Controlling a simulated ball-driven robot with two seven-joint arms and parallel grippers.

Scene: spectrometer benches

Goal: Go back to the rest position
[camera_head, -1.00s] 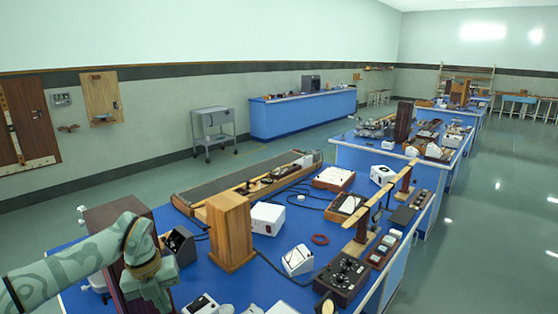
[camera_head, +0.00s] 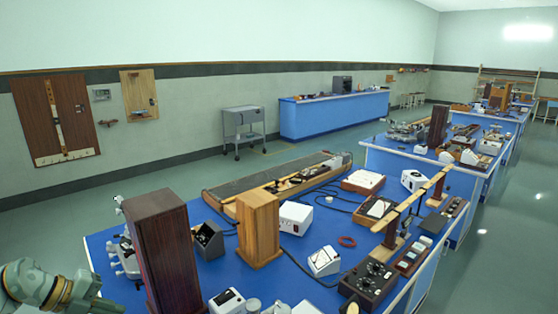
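My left arm comes in at the lower left corner of the head view, with green wrist parts and a brass-coloured ring. The end of my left gripper (camera_head: 92,303) is partly cut off by the bottom edge, and its fingers cannot be made out. It is left of the dark wooden box (camera_head: 165,255) and low beside the near end of the blue bench (camera_head: 290,268). No held object can be seen. My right gripper is not in view.
The bench carries a light wooden block (camera_head: 258,228), white boxes (camera_head: 296,217), a long grey-topped track (camera_head: 262,185) and a white microscope-like instrument (camera_head: 122,250). A grey cart (camera_head: 243,130) stands by the wall. Open floor lies left and right of the bench.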

